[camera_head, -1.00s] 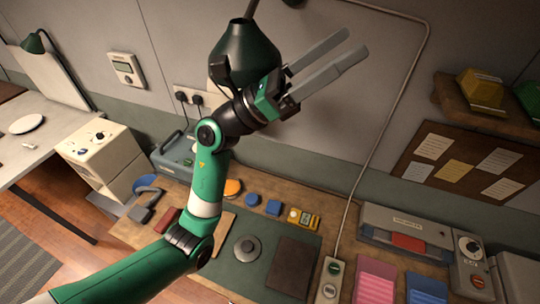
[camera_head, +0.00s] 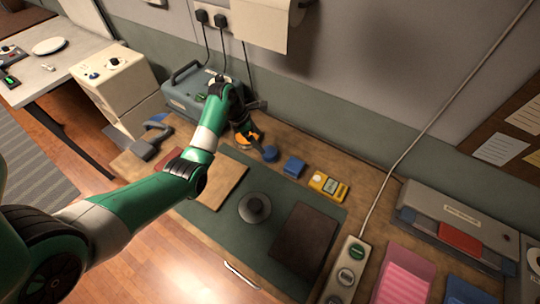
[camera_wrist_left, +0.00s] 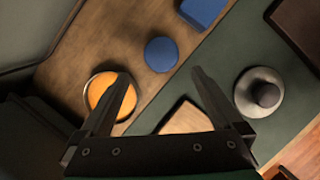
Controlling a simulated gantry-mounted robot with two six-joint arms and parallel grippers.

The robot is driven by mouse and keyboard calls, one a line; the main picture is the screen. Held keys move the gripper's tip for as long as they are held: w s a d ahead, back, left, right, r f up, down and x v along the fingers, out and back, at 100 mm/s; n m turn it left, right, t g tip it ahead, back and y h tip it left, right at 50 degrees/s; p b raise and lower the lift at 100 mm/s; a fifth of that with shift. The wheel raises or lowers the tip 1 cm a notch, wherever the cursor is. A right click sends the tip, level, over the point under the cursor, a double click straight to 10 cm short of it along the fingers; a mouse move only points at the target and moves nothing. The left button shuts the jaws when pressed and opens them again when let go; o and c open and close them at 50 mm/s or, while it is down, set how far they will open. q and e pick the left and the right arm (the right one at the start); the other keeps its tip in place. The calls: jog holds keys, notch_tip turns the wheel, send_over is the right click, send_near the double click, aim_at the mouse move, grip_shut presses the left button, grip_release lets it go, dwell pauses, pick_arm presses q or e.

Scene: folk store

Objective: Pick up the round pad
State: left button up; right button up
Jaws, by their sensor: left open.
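Two round items could be the round pad. One is an orange disc in a pale rim (camera_head: 252,137), seen in the left wrist view (camera_wrist_left: 95,92); the other is a small blue disc (camera_head: 270,154), also in the wrist view (camera_wrist_left: 161,54). Both lie on the wooden bench top. My left gripper (camera_head: 250,117) points down over the bench close to the orange disc. In the wrist view its jaws (camera_wrist_left: 160,77) are apart and empty; one finger overlaps part of the orange disc, and the blue disc shows beyond the tips. My right gripper is not in view.
A blue block (camera_head: 293,167) and a yellow device (camera_head: 327,186) stand to the right. A grey knobbed disc (camera_head: 254,208) and a dark brown pad (camera_head: 304,237) lie on the green mat (camera_head: 223,226). A grey-blue machine (camera_head: 190,96) stands behind left. A tan board (camera_head: 221,179) is in front.

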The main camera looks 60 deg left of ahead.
aim_at(269, 151)
pick_arm(q)
jog(key=b+x, duration=0.1)
jog(key=x, duration=0.2)
jog(key=shift+w+f, duration=0.1)
jog(key=shift+f, duration=0.3)
jog(key=shift+w+d+f+b, duration=0.1)
jog(key=shift+w+f+b, duration=0.1)
jog(key=shift+f+b, duration=0.1)
jog(key=b+x, duration=0.3)
jog(key=x, duration=0.2)
jog(key=shift+w+d, duration=0.1)
jog(key=shift+d, duration=0.1)
jog(key=shift+c, duration=0.3)
jog(key=c, duration=1.2)
jog(key=shift+c, duration=0.2)
